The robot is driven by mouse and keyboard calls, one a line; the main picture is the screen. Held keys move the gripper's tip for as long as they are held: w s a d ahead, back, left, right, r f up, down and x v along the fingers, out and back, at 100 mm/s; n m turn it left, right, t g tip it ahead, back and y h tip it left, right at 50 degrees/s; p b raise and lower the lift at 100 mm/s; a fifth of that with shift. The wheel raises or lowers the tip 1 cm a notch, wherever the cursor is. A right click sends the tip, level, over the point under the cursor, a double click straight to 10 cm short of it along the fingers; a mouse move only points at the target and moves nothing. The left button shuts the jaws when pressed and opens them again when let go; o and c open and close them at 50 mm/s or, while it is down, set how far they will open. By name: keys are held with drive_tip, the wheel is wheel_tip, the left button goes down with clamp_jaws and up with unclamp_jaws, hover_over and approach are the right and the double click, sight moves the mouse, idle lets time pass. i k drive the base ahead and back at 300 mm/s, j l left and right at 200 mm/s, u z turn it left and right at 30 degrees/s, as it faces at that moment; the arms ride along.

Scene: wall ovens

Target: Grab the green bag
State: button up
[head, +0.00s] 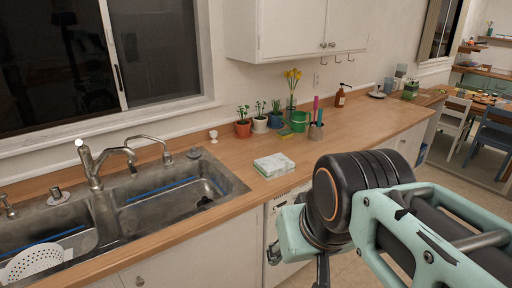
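No thing is clear enough to call a green bag for certain. A small green item (410,90) stands at the far right end of the wooden counter in the head view; it may be a bag or a packet, too small to tell. A green mug-like container (298,121) stands by the wall among the plants. My mint and black arm fills the lower right, in front of the counter.
The wooden counter (350,126) has clear room right of the white stack (273,166). A metal sink (170,196) with taps is at left. Potted plants (243,128) and a brown bottle (340,98) stand along the wall. Chairs (453,118) stand at far right.

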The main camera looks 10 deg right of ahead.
sight(276, 165)
drive_tip(key=z, duration=0.3)
drive_tip(key=i+l+u, duration=0.1)
drive_tip(key=u, duration=0.25)
drive_tip(key=i+l+u, duration=0.1)
drive_tip(key=u, duration=0.25)
drive_tip(key=l+u, duration=0.1)
drive_tip(key=u, duration=0.25)
drive_tip(key=i+l+u, duration=0.25)
drive_tip(key=l+u, duration=0.2)
drive_tip(key=l, duration=0.3)
drive_tip(key=i+l+u, duration=0.2)
drive_tip(key=l, duration=0.6)
drive_tip(key=l+u, duration=0.15)
drive_tip(key=l, duration=0.6)
drive_tip(key=k+l+u, duration=0.1)
drive_tip(key=l, duration=1.55)
